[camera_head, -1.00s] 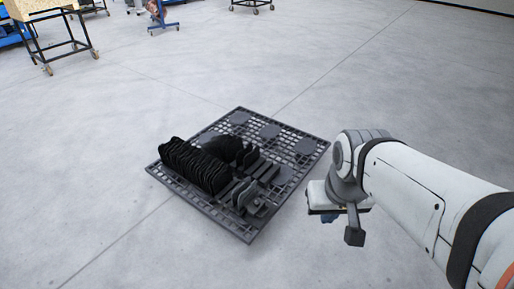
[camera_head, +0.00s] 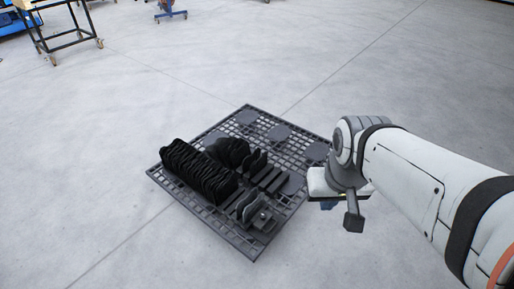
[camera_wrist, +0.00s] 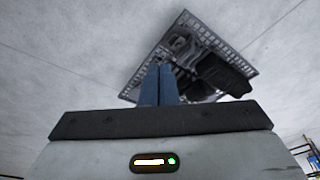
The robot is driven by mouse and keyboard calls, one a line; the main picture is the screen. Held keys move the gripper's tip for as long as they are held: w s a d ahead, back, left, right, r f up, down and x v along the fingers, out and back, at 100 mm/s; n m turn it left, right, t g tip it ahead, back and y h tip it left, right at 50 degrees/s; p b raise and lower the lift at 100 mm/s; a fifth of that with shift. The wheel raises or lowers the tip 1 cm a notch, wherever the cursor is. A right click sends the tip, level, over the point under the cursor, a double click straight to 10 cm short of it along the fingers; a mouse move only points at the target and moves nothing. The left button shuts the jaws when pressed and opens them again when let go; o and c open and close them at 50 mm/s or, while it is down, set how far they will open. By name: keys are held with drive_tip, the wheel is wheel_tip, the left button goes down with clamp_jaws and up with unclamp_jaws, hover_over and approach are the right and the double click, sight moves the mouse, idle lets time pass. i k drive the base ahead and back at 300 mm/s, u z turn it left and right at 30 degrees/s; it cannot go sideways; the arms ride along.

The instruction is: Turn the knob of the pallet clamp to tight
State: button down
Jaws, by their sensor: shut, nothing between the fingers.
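The dark grey pallet (camera_head: 240,247) lies flat on the floor in the middle of the head view. The pallet clamp (camera_head: 259,214) appears to be the small grey fitting at its near right corner, beside upright plates. Its knob is too small to make out, so its setting cannot be told. My gripper (camera_wrist: 158,70) shows two blue fingers together, shut and empty, in the wrist view. The pallet also shows beyond the fingertips there (camera_wrist: 180,22), and they overlap part of it. In the head view my gripper is right of the pallet, mostly hidden by the wrist.
A row of black plates (camera_head: 195,170) stands along the pallet's left side, with more dark pieces (camera_head: 232,150) beside it. A wheeled cart (camera_head: 75,38) stands far off at top left. The concrete floor around the pallet is clear.

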sight(262, 216)
drive_tip(key=z, duration=0.2)
drive_tip(key=k, duration=0.65)
drive_tip(key=z, duration=0.95)
drive_tip(key=k, duration=0.75)
drive_tip(key=z, duration=0.5)
drive_tip(key=i, duration=1.25)
drive_tip(key=u, duration=0.45)
drive_tip(key=i, duration=1.55)
drive_tip(key=u, duration=1.4)
drive_tip(key=i, duration=1.05)
drive_tip(key=u, duration=0.9)
drive_tip(key=i, duration=0.2)
drive_tip(key=u, duration=0.05)
drive_tip(key=k, duration=0.6)
